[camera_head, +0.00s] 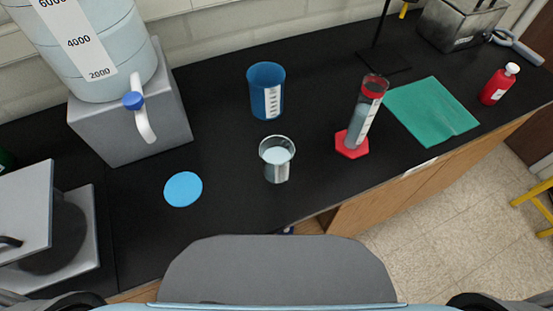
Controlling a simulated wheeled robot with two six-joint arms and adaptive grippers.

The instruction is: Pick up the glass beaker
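The glass beaker (277,172) stands upright on the black bench top, near its front edge and close to the middle of the view. It is clear, with whitish or pale contents showing through its open top. Nothing is touching it. Neither of my grippers shows in the head view; only dark parts of my own body show at the bottom corners.
A blue beaker (262,103) stands behind the glass one. A red-based cylinder (363,120) stands to the right, before a green cloth (432,110). A blue disc (183,189) lies left. A large tank (95,45) sits on a grey block (130,125).

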